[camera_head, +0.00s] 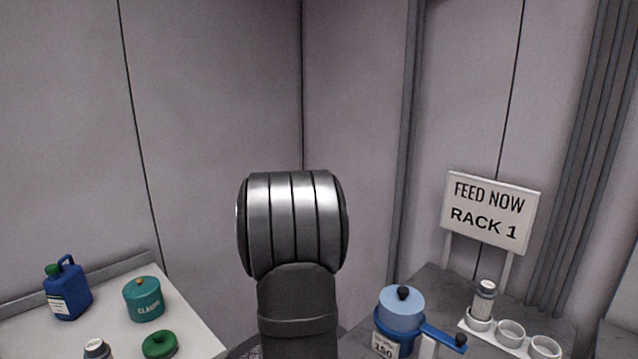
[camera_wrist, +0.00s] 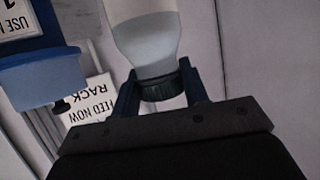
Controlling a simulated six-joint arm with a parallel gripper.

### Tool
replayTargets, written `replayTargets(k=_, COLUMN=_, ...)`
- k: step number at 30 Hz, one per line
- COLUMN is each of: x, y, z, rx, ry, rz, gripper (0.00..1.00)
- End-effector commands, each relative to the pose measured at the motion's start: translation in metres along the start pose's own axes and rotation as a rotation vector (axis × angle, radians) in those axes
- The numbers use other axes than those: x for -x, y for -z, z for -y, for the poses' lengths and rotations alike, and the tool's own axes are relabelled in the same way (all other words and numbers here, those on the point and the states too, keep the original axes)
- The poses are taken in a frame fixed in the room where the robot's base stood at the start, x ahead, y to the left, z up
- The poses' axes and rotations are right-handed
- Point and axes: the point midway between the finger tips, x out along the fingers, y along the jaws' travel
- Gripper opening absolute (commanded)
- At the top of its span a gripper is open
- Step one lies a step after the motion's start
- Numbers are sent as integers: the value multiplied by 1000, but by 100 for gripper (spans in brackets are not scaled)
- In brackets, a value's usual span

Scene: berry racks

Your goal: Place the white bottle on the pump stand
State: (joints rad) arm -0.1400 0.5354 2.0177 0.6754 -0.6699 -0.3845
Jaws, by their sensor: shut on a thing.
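My gripper (camera_wrist: 158,90) is shut on the dark cap of a white bottle (camera_wrist: 150,38) in the wrist view. One finger is on each side of the cap, and the bottle's far end is cut off by the top edge. The gripper and this bottle do not show in the head view. A blue pump-like device (camera_head: 402,312) with a light blue lid, a side handle and a label reading 150 stands at the lower right of the head view. A blue body (camera_wrist: 42,78) is left of the bottle in the wrist view. I cannot tell which part is the pump stand.
A white rack (camera_head: 492,342) with three round cups is right of the pump; a bottle (camera_head: 485,292) stands in its left cup. A sign (camera_head: 490,212) reads FEED NOW RACK 1. The left table holds a blue jug (camera_head: 67,292), a teal pot (camera_head: 143,300) and a green ring (camera_head: 159,345).

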Motion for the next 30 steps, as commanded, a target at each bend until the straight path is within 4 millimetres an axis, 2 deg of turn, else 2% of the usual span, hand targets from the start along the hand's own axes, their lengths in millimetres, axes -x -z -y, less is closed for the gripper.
replayTargets(k=2, x=-3, y=2, z=-6, rx=-3, ry=-6, rz=-3, gripper=0)
replayTargets(k=9, x=-15, y=8, z=-48, rx=-5, ry=-10, rz=-4, gripper=0)
replayTargets(k=15, x=-19, y=8, z=-66, rx=-3, ry=-7, rz=-1, gripper=0)
replayTargets(k=25, x=-19, y=9, z=-64, rx=-3, ry=-5, rz=-2, gripper=0)
replayTargets(k=30, x=-14, y=8, z=-43, rx=-3, ry=0, rz=-5, gripper=0)
